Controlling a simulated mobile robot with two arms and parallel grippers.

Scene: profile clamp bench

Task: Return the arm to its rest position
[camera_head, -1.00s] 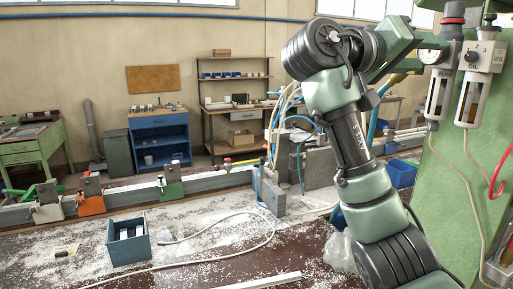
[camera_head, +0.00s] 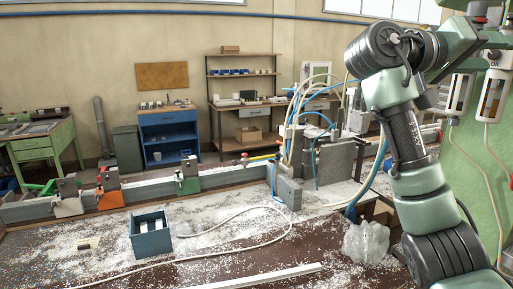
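My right arm (camera_head: 408,135) rises from the lower right corner, bends at a black ribbed joint near the top, and runs on to the right edge. Its gripper is outside the picture, so what it does is hidden. My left arm and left gripper do not show. The arm stands in front of the green machine panel (camera_head: 490,160) and overlaps it in the picture; I cannot tell the gap between them.
A long metal profile with orange (camera_head: 110,199) and green (camera_head: 187,180) clamps crosses the bench. A blue box (camera_head: 139,248) with pale pieces, a white strip (camera_head: 270,277), a hose and a clear plastic bag (camera_head: 366,243) lie in front. Shavings cover the bench.

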